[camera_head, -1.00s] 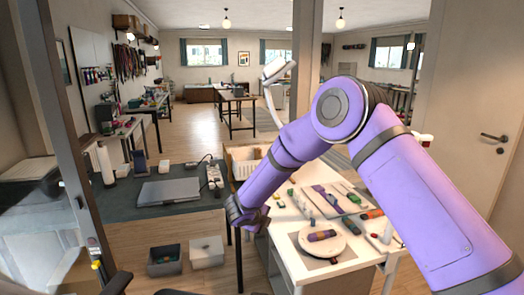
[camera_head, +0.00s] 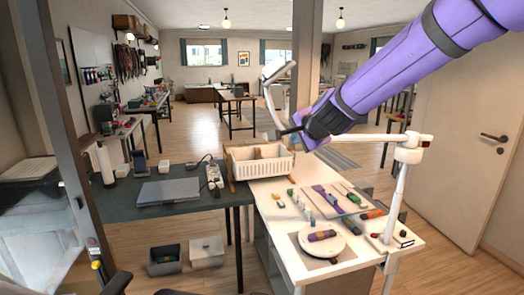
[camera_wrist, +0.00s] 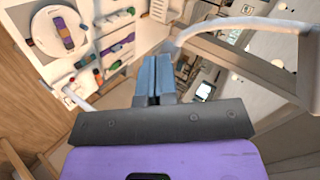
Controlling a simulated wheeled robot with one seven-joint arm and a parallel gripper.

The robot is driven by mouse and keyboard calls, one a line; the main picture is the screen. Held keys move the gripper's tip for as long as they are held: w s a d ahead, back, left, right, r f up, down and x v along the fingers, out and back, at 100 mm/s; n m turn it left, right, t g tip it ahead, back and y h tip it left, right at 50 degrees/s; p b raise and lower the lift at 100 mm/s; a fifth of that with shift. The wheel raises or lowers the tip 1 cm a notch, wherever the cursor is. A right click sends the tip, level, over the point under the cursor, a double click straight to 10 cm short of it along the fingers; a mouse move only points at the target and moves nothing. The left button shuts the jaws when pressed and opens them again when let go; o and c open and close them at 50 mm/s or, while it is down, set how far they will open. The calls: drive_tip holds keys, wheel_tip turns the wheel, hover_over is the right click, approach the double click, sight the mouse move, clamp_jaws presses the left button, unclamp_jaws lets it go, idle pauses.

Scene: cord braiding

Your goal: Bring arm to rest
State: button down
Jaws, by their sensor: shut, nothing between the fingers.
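My purple arm reaches in from the upper right in the head view. My gripper (camera_head: 283,134) is raised in the air above the far part of the white table (camera_head: 272,236), near the white basket. In the wrist view my gripper (camera_wrist: 153,60) shows its two blue-grey fingers together, with nothing between them. The gripper touches nothing that I can see.
On the white table are a round white disc (camera_head: 340,243) with a colourful cord bundle, a board (camera_head: 353,205) and several small coloured items. A white basket (camera_head: 258,166) stands behind. A white lamp arm (camera_head: 362,138) stands at right. A laptop (camera_head: 168,191) lies on the dark table.

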drive_tip(key=s+d+r+n+g, duration=0.1)
drive_tip(key=s+d+r+n, duration=0.25)
drive_tip(key=s, duration=0.35)
drive_tip(key=s+d+r+n+g, duration=0.1)
drive_tip(key=s+d+r+n, duration=0.15)
drive_tip(key=s+d, duration=0.35)
drive_tip(key=s+d+f+n+g+h, duration=0.1)
drive_tip(key=s+d, duration=0.4)
drive_tip(key=s, duration=0.7)
drive_tip(key=s+d+f+n+g+h, duration=0.2)
drive_tip(key=s+d, duration=0.4)
drive_tip(key=s, duration=0.5)
drive_tip(key=shift+s+f+n+g+h, duration=0.35)
drive_tip(key=shift+f+n, duration=0.45)
drive_tip(key=shift+n, duration=0.2)
